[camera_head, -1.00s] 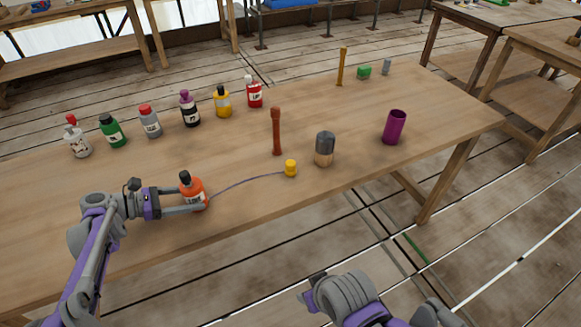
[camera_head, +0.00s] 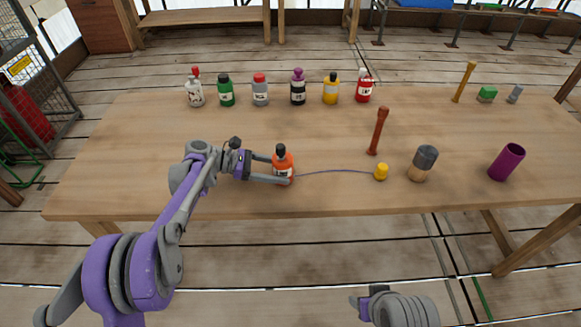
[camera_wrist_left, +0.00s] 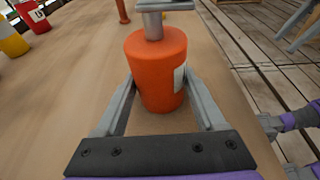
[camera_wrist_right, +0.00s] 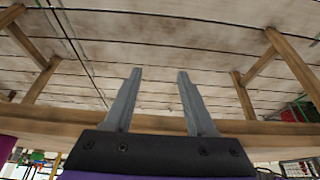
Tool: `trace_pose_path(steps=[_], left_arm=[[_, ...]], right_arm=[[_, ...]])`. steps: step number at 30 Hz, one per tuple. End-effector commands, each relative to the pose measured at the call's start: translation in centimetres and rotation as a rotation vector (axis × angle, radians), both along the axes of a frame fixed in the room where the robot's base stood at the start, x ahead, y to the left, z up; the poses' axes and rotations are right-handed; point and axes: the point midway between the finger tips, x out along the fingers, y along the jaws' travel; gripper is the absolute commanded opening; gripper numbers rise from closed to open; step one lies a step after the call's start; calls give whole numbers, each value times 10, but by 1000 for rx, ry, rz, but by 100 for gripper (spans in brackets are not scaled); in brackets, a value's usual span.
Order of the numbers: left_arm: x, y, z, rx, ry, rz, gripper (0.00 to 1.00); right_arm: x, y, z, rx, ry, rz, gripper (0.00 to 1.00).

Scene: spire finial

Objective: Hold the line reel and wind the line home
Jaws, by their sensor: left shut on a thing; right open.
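The orange line reel (camera_head: 283,167), bottle-shaped with a dark cap and a pale label, stands upright on the table near its front edge. My left gripper (camera_head: 278,168) is shut on it, one finger on each side. The left wrist view shows the orange body (camera_wrist_left: 157,65) between the fingers. A thin grey-blue line (camera_head: 335,170) runs out from the reel to a small yellow piece (camera_head: 381,172) on the table at right. My right gripper (camera_wrist_right: 155,78) is open and empty; in the head view only part of the right arm shows, low and in front of the table.
Several bottles stand in a back row, including a red one (camera_head: 364,86) and a green one (camera_head: 226,92). A brown peg (camera_head: 378,131), a grey-and-wood cylinder (camera_head: 423,163) and a purple cup (camera_head: 507,162) stand to the right. The table (camera_head: 140,165) is bare at left.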

Motion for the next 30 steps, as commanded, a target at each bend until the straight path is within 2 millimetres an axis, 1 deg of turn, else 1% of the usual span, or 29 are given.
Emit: trace_pose_path(steps=[4, 5, 6, 8, 9, 11, 12, 14, 17, 18, 20, 24, 30], left_arm=[[0, 0, 0, 0, 0, 0, 40], [0, 0, 0, 0, 0, 0, 40], [0, 0, 0, 0, 0, 0, 40], [0, 0, 0, 0, 0, 0, 40], [0, 0, 0, 0, 0, 0, 40], [0, 0, 0, 0, 0, 0, 40], [0, 0, 0, 0, 0, 0, 40], [0, 0, 0, 0, 0, 0, 40], [0, 0, 0, 0, 0, 0, 40], [0, 0, 0, 0, 0, 0, 40], [0, 0, 0, 0, 0, 0, 40], [0, 0, 0, 0, 0, 0, 40], [0, 0, 0, 0, 0, 0, 40]], right_arm=[[0, 0, 0, 0, 0, 0, 56], [0, 0, 0, 0, 0, 0, 52], [0, 0, 0, 0, 0, 0, 45], [3, 0, 3, 0, 1, 3, 34], [7, 1, 6, -1, 3, 6, 27], [16, 3, 16, -1, 6, 16, 16], [24, 4, 24, -3, 10, 24, 9], [40, 7, 39, -4, 16, 40, 0], [74, 13, 71, -8, 32, 74, 0], [88, 17, 85, -10, 39, 90, 0], [111, 22, 105, -13, 48, 113, 0], [162, 37, 150, -19, 74, 173, 0], [227, 61, 204, -29, 109, 260, 0]])
